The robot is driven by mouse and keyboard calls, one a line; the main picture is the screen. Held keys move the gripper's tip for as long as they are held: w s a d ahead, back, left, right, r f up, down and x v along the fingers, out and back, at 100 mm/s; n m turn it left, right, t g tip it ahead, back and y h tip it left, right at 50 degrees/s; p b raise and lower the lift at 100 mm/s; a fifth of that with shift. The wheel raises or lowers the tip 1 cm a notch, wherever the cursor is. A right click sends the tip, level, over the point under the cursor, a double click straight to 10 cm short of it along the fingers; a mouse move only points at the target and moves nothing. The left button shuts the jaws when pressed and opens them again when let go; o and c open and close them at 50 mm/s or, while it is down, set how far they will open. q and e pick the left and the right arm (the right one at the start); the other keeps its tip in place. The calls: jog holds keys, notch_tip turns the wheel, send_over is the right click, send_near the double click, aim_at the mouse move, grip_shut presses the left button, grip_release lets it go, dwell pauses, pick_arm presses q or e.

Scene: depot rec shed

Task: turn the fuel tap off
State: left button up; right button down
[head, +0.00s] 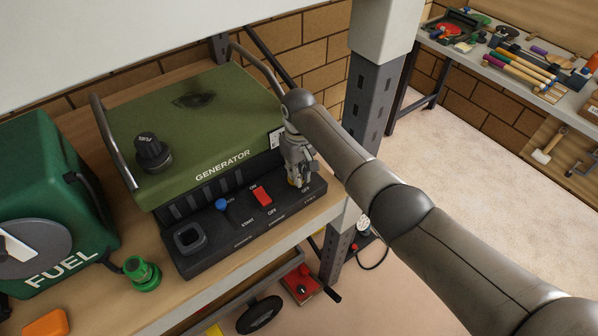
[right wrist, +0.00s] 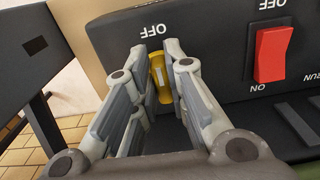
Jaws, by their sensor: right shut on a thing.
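The green generator (head: 205,120) stands on a wooden bench with its black control panel (head: 205,245) facing front. The yellow fuel tap lever (right wrist: 162,78) is at the panel's right end in the head view, mostly hidden there by my right gripper (head: 297,180). In the right wrist view, the fingers of my right gripper (right wrist: 164,72) are shut on the lever, one on each side. The lever has a pale line along it and lies nearly upright in that picture, its upper end near an OFF label (right wrist: 153,30). My left gripper is not in view.
A red rocker switch (head: 262,196) and a blue knob (head: 221,205) are on the panel left of the tap. A green fuel can (head: 45,190) and green cap (head: 141,273) stand at left. A dark post (head: 370,110) rises behind my right arm.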

jog(key=shift+r, duration=0.1)
jog(key=c, duration=1.5)
grip_release()
jog(key=shift+o, duration=0.2)
notch_tip(320, 180, up, 12)
